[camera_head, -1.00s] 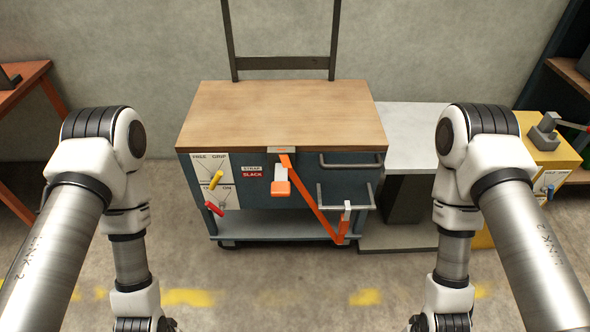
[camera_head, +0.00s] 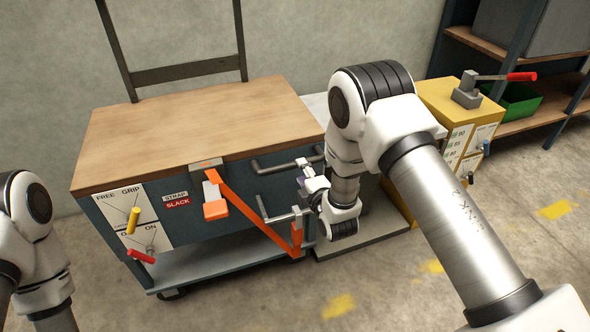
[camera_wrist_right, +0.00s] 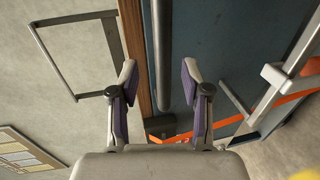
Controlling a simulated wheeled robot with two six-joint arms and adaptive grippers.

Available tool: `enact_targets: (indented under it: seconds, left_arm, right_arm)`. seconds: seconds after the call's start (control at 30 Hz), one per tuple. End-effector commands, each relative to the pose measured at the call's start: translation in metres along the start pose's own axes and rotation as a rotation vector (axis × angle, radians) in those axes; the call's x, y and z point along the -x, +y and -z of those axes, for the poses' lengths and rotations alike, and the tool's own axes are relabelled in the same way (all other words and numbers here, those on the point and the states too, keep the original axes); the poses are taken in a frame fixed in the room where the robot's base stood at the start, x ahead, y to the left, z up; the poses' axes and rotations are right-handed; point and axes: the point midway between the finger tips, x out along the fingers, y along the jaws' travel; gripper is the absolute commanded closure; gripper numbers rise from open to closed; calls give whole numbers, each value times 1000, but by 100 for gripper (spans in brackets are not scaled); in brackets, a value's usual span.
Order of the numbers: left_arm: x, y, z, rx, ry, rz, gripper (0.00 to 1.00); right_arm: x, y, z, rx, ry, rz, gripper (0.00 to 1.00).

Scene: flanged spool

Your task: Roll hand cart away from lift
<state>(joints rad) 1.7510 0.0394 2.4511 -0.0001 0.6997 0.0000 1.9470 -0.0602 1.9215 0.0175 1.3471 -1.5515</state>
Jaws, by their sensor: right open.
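The hand cart has a wooden top (camera_head: 190,130) and a dark blue body, and stands left of centre in the head view. A grey handle bar (camera_head: 275,168) is on its front at the right. My right gripper (camera_head: 306,172) is at the right end of this bar, partly hidden by my arm. In the right wrist view my right gripper (camera_wrist_right: 158,82) is open, and the bar (camera_wrist_right: 163,45) runs between the fingers in the picture, not gripped. The pale lift platform (camera_head: 318,108) right of the cart is mostly hidden by my arm. My left gripper is out of view.
An orange strap (camera_head: 255,212) crosses the cart front. A yellow knob (camera_head: 132,220) and red knob (camera_head: 141,256) are at its left. A yellow cabinet (camera_head: 450,105) with a red-handled lever (camera_head: 521,77) stands right. Shelves (camera_head: 510,60) are behind. Front floor is open.

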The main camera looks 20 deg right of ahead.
Motion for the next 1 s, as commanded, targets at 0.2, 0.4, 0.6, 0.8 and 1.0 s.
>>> enact_targets:
  seconds: [0.2,0.4,0.6,0.8,1.0]
  left_arm:
    - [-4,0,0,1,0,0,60]
    - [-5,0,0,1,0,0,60]
    - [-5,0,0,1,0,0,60]
    - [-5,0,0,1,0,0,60]
    - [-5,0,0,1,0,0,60]
  right_arm:
    - [-42,-2,0,-1,0,0,52]
    - [-56,-1,0,-1,0,4,52]
    - [-56,-2,0,-1,0,4,63]
    - [-56,-2,0,-1,0,5,100]
    - [-56,-2,0,-2,0,5,100]
